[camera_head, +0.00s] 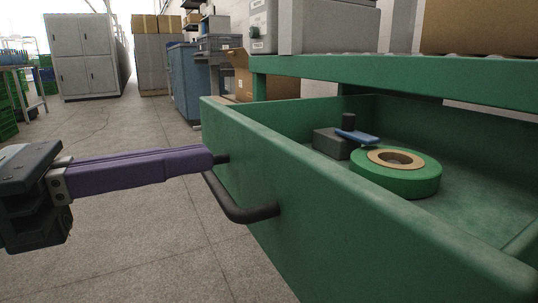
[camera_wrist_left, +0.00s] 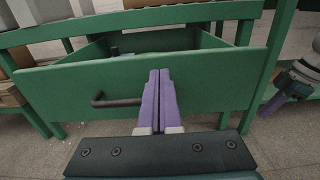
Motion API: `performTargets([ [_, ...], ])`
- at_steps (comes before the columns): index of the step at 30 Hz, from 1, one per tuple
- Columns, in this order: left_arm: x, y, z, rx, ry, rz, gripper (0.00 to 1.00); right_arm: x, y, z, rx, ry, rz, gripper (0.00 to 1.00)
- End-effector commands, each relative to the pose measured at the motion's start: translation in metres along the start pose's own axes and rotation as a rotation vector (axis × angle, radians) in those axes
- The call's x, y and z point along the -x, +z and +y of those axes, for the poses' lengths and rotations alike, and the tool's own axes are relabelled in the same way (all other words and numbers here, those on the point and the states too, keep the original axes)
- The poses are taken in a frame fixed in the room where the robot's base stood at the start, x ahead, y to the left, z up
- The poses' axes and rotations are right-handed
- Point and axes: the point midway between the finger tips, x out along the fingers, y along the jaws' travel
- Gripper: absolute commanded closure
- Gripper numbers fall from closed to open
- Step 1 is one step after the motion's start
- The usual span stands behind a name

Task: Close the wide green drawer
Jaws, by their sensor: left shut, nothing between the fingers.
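The wide green drawer (camera_head: 290,190) stands open below a green bench, its front panel facing me and its inside showing. It also shows in the left wrist view (camera_wrist_left: 215,85). A dark bar handle (camera_head: 240,212) is fixed to its front; the left wrist view shows it too (camera_wrist_left: 118,102). My left gripper (camera_head: 211,158) is shut and empty, its purple fingers pointing at the drawer front beside the handle's far end. I cannot tell whether the tips touch the panel. My right gripper (camera_wrist_left: 277,98) shows small at the right edge of the left wrist view.
Inside the drawer lie a green tape roll (camera_head: 410,182), a dark block (camera_head: 330,143) and a blue item (camera_head: 357,137). The green bench top (camera_head: 400,70) runs above.

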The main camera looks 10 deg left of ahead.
Motion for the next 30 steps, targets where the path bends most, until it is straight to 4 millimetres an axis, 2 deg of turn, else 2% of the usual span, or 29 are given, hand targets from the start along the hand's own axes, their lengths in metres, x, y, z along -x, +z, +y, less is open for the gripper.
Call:
performTargets([
  [3, -0.020, 0.002, 0.000, -0.003, -0.002, -0.004, 1.00, -0.001, 0.000, 0.000, 0.000, 0.000, 0.000, 1.00],
  [10, -0.045, 0.001, 0.000, 0.001, 0.000, -0.002, 1.00, -0.001, 0.000, 0.000, 0.001, 0.000, 0.000, 1.00],
  [30, -0.058, 0.002, 0.000, 0.001, -0.001, -0.002, 1.00, 0.002, -0.001, 0.000, 0.001, 0.000, 0.000, 1.00],
])
